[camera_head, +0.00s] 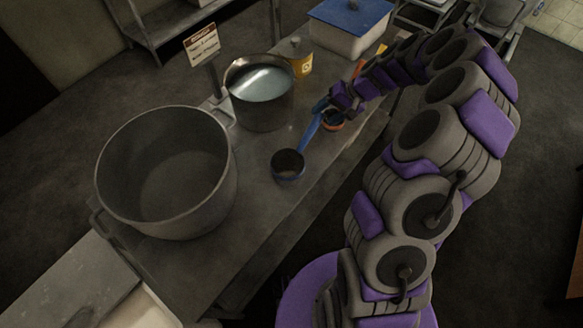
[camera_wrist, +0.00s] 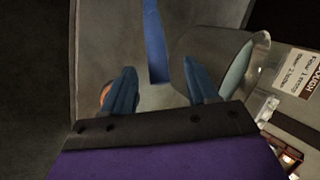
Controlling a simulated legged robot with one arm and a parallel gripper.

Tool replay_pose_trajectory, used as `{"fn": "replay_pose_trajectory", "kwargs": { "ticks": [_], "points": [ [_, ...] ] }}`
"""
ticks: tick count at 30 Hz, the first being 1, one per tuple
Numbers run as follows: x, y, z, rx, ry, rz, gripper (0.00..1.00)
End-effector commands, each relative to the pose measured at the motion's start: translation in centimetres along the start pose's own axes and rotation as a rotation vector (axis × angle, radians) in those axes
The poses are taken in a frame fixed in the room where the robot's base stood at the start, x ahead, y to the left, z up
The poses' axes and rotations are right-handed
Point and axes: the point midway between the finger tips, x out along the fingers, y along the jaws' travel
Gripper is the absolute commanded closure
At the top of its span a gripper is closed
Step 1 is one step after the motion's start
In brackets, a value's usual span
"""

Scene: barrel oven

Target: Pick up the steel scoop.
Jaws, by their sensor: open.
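The steel scoop (camera_head: 288,165) lies on the metal table, with a round dark bowl toward the front and a long blue handle pointing toward the back right. My gripper (camera_head: 321,106) is at the far end of that handle in the head view. In the wrist view the blue handle (camera_wrist: 155,45) shows ahead of and between the two blue fingers of my gripper (camera_wrist: 158,66). The fingers are apart and neither visibly grips the handle. The scoop's bowl is not clear in the wrist view.
A large empty pot (camera_head: 168,172) stands at the left of the table. A smaller pot of liquid (camera_head: 260,95) stands behind the scoop. A small orange-rimmed round item (camera_head: 334,124) is close beside my gripper. A yellow container (camera_head: 301,62) and a blue-lidded bin (camera_head: 347,30) are farther back.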

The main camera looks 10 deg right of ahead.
Motion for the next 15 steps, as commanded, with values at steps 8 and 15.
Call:
{"fn": "replay_pose_trajectory", "kwargs": {
  "ticks": [8, 15],
  "points": [
    [2.5, 0.4, -0.1, 0.001, 0.001, -0.004, 0.42],
    [4.3, 0.7, 0.8, 0.002, -0.006, -0.007, 0.42]
  ]
}}
